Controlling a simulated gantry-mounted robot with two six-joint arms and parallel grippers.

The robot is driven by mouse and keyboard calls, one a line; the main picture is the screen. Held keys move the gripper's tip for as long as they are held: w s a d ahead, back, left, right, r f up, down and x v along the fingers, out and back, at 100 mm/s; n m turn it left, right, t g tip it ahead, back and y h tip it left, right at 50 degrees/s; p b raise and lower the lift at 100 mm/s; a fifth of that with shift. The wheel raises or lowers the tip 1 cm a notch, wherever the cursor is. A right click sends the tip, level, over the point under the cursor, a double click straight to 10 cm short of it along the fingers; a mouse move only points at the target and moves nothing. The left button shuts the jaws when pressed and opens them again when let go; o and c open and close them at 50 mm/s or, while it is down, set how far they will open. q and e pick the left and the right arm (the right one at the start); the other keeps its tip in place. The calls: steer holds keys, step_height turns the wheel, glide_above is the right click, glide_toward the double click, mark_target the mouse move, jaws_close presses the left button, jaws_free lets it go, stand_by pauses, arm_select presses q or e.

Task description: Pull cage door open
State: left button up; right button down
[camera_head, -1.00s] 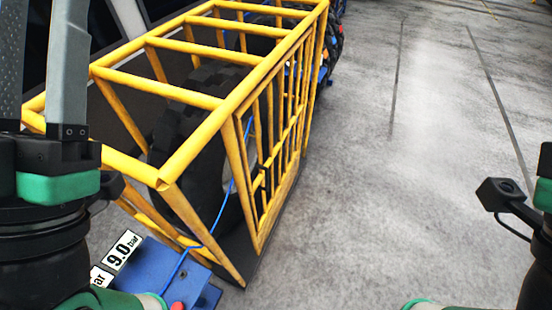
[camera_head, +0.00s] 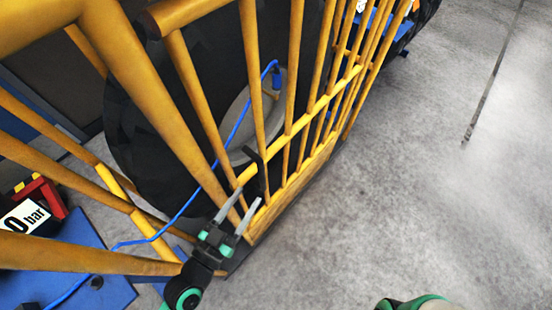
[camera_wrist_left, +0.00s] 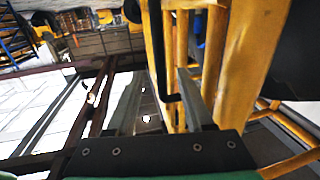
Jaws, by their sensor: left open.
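The yellow barred cage door (camera_head: 287,165) fills the middle of the head view and looks shut against its frame. A black handle (camera_head: 262,172) sits on its near lower side. My left gripper (camera_head: 242,200) is open, with its fingertips pointing up at the door's near edge, just below the handle. In the left wrist view, the black handle (camera_wrist_left: 166,50) and a yellow bar (camera_wrist_left: 155,60) run upright beyond and between the open fingers (camera_wrist_left: 160,80). I cannot tell whether the fingers touch them. My right gripper is not in view.
A large black tyre (camera_head: 150,130) stands inside the cage. The grey floor (camera_head: 430,200) right of the door is clear.

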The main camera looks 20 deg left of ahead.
arm_select(q)
steer(key=w+d+p, duration=0.1)
steer(key=w+d, duration=0.1)
steer(key=w, duration=0.9)
steer(key=shift+p, duration=0.4)
steer(key=shift+w+r, duration=0.1)
steer(key=shift+c, duration=0.2)
jaws_close()
stand_by(0.5)
